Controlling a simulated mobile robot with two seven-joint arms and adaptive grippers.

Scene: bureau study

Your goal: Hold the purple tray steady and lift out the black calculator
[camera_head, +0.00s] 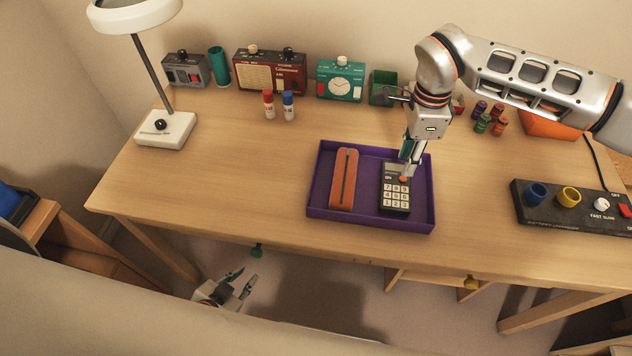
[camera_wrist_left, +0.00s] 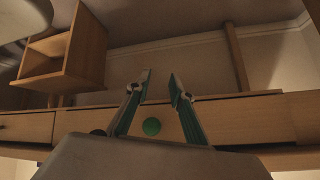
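The purple tray (camera_head: 322,208) lies flat on the desk near its front edge. The black calculator (camera_head: 395,201) is in the tray's right half, keys up. My right gripper (camera_head: 407,168) comes down from above onto the calculator's upper end, hiding part of it. Its fingers overlap in this view, so I cannot tell whether they grip it. My left gripper (camera_head: 248,273) is low in front of the desk, away from the tray. It is open and empty, and its spread fingers show in the left wrist view (camera_wrist_left: 160,74).
An orange-brown long object (camera_head: 344,180) lies in the tray's left half. A lamp (camera_head: 165,129) stands at left, red and blue bottles (camera_head: 268,104) behind the tray, a black control box (camera_head: 560,209) at right. The desk left of the tray is clear.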

